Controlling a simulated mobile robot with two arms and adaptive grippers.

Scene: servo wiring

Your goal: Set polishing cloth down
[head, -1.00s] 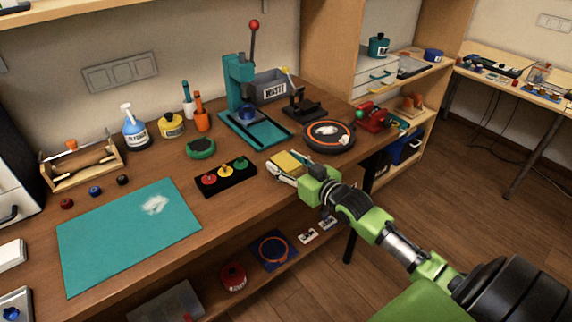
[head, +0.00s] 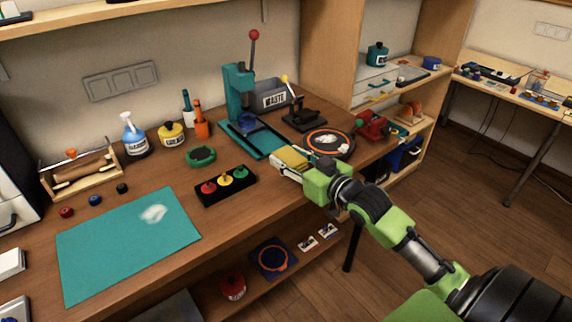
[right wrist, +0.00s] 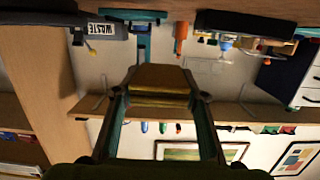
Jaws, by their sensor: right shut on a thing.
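The yellow polishing cloth (head: 291,157) is a small folded pad near the front edge of the workbench, right of the black button box. My right gripper (head: 283,163) is shut on it. In the right wrist view the cloth (right wrist: 160,78) spans the space between the two fingers of my right gripper (right wrist: 160,98). I cannot tell whether the cloth touches the bench top (head: 235,215) or hangs just above it. My left gripper is not in view.
The button box (head: 226,184) stands left of the cloth. A round black dish with an orange ring (head: 331,143) is just right of it. The teal press (head: 241,100) and waste bin (head: 274,96) stand behind. A teal mat (head: 125,240) lies at left.

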